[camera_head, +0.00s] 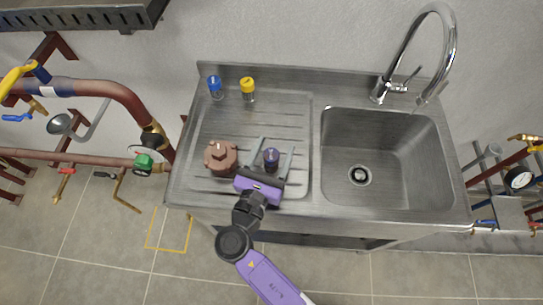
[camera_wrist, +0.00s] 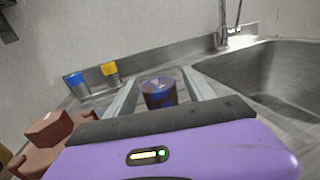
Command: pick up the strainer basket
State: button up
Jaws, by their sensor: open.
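A small dark cylinder with a blue-purple tint, which I take to be the strainer basket (camera_head: 271,159), stands upright on the ribbed drainboard. It also shows in the wrist view (camera_wrist: 159,93). My gripper (camera_head: 277,143) is open, with one finger on each side of the cylinder. In the wrist view both fingers (camera_wrist: 162,76) reach past it, with a visible gap on each side. The cylinder's lower part is hidden by my gripper's body in the wrist view.
A brown flanged part (camera_head: 220,157) stands close to the left of my gripper. A blue-topped container (camera_head: 215,87) and a yellow-topped one (camera_head: 248,89) stand at the back of the drainboard. The sink basin (camera_head: 395,145) and the faucet (camera_head: 448,45) are to the right.

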jog(key=shift+w+d, duration=0.15)
jog(key=shift+w, duration=0.3)
grip_shut()
